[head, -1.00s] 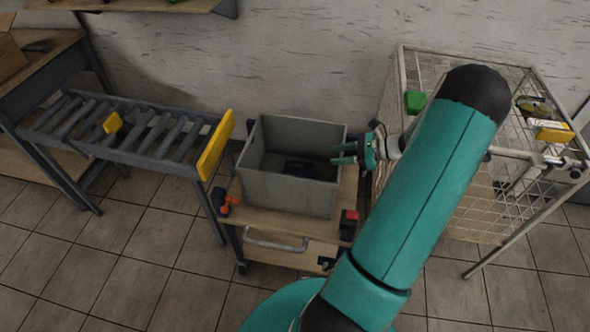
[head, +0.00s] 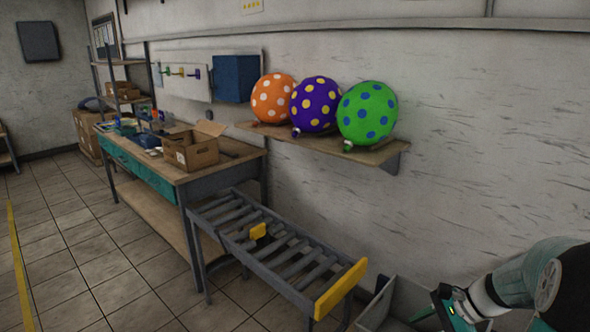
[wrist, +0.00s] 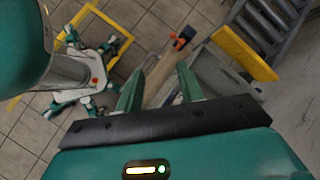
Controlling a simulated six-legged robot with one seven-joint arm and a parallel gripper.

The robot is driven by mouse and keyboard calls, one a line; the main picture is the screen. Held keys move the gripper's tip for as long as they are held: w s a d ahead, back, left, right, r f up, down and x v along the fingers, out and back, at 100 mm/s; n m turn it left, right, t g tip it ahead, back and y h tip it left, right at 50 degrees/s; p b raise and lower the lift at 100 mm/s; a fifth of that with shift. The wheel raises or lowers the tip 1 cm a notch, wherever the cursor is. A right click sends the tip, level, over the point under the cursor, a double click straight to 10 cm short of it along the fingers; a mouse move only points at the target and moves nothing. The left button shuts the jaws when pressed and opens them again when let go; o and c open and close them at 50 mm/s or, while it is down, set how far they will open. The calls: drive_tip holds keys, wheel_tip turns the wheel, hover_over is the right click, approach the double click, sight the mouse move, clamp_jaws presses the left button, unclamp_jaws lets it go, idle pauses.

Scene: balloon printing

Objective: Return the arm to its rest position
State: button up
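My teal arm is at the lower right of the head view, and my gripper (head: 436,314) sits by the grey bin at the bottom edge. In the wrist view, the two teal fingers of my gripper (wrist: 158,88) stand apart with nothing held between them. Beyond them are the wooden cart top (wrist: 160,72) with an orange and black tool (wrist: 181,39) and the grey bin (wrist: 222,75). The bin (head: 402,296) is partly cut off in the head view. My own legged body shows at the left of the wrist view.
A roller conveyor (head: 270,252) with a yellow end stop (head: 340,288) stands left of the bin. A wall shelf (head: 330,148) holds orange (head: 273,98), purple (head: 314,104) and green (head: 367,112) dotted balloons. A workbench (head: 150,168) carries an open cardboard box (head: 192,150). Floor at left is clear.

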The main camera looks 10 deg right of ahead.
drive_tip(key=s+a+r+n+t+h, duration=0.1)
drive_tip(key=s+a+r+n+h, duration=0.2)
drive_tip(key=s+a+r+n, duration=0.2)
drive_tip(key=s+a+r+n+t+h, duration=0.1)
drive_tip(key=s+a+r+n+h, duration=0.3)
drive_tip(key=a+r+n, duration=0.5)
drive_tip(key=s+a+n, duration=0.2)
drive_tip(key=a+n, duration=0.2)
drive_tip(key=a, duration=0.3)
drive_tip(key=shift+a+r, duration=0.25)
drive_tip(key=shift+r, duration=0.05)
